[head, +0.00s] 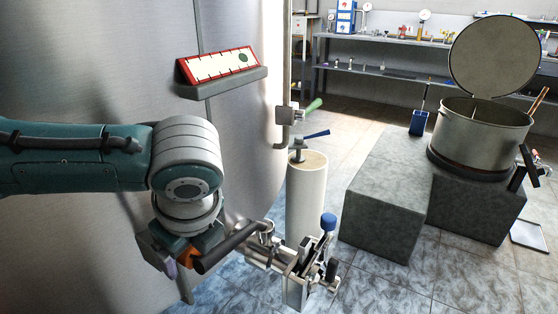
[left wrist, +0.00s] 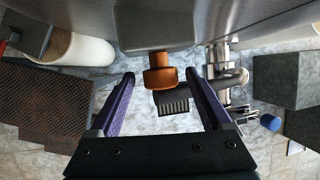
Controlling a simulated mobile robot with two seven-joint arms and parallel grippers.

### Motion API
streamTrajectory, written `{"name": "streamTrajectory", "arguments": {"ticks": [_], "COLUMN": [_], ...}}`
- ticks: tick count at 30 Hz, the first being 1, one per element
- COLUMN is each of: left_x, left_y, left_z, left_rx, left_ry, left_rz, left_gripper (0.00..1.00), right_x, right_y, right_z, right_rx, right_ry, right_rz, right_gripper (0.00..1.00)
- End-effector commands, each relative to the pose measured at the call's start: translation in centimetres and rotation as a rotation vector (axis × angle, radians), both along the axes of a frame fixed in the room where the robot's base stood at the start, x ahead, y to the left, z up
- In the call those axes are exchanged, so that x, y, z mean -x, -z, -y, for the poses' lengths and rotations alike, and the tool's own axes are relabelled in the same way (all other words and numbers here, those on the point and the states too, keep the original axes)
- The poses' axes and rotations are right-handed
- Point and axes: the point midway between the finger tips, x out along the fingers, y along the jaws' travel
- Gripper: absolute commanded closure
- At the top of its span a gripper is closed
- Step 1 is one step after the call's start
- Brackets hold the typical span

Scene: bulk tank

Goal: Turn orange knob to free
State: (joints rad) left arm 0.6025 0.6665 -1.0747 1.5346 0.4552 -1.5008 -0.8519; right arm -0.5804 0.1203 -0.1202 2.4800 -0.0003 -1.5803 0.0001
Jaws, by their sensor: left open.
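In the head view my left gripper (head: 164,252) is partly hidden by my wrist. My right gripper is not in view.
A dark cylindrical handle (head: 226,248) lies close right of the knob, joined to steel valve fittings (head: 268,252) with a blue-knobbed lever (head: 328,222). A white cylinder (head: 306,190) stands behind. Grey blocks (head: 385,190) and a lidded pot (head: 483,135) are at right.

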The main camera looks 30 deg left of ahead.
Motion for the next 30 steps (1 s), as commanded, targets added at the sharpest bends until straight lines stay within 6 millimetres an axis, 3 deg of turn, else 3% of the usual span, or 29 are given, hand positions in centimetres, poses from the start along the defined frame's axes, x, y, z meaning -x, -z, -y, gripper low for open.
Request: {"name": "streamTrajectory", "arguments": {"ticks": [7,27,30], "left_x": [-0.01,0.01,0.00], "left_y": [0.05,0.03,0.02], "left_z": [0.01,0.02,0.02], "left_rx": [0.001,0.001,0.001], "left_ry": [0.000,0.000,0.000], "left_rz": [0.000,0.000,0.000], "left_gripper": [0.20,0.95,1.00], "right_x": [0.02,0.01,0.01], "right_y": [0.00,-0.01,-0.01], "right_z": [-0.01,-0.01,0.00], "right_rx": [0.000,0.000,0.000], "right_ry": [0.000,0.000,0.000], "right_rz": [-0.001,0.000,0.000], "right_gripper": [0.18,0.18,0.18]}}
